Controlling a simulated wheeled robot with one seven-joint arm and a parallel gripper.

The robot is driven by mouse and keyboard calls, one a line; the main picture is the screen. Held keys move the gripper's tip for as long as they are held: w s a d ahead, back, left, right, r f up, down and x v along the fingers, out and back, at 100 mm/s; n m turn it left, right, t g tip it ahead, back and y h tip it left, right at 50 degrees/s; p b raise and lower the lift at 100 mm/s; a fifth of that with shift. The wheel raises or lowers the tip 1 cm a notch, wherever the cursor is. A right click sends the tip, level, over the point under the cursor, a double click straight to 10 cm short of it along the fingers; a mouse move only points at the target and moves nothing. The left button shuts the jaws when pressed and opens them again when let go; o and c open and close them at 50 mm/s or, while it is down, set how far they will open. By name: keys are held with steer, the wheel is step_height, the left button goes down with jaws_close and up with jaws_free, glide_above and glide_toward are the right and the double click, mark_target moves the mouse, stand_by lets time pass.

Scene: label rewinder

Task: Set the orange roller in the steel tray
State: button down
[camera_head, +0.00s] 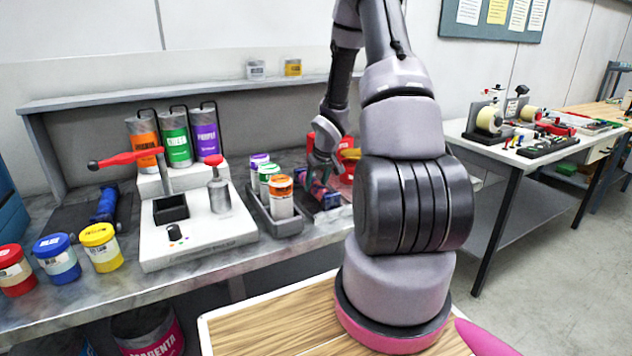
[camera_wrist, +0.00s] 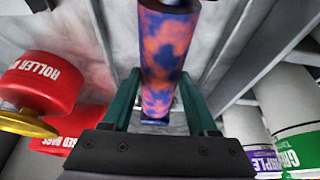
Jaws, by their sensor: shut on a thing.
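My gripper (camera_wrist: 158,92) is shut on a roller (camera_wrist: 168,50), whose surface is mottled orange and purple-blue, with a blue end. The roller lies lengthwise between the two green fingers in the wrist view. In the head view my gripper (camera_head: 322,172) is low at the back of the bench, right of the ink cans, and the roller (camera_head: 319,192) shows as a small dark, reddish shape below it. I cannot tell from these views whether the roller touches the surface below. No empty steel tray is clearly identifiable.
A grey rack (camera_head: 282,228) holds purple, green and orange-topped cans beside my gripper. A red roller wash container (camera_wrist: 42,82) is close by. A blue roller (camera_head: 106,204) lies on a dark tray at left. A white press (camera_head: 200,225) and several ink jars stand on the bench.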

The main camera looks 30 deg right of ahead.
steer(key=shift+f, duration=0.2)
stand_by(0.6)
steer(key=shift+c, duration=0.5)
jaws_free()
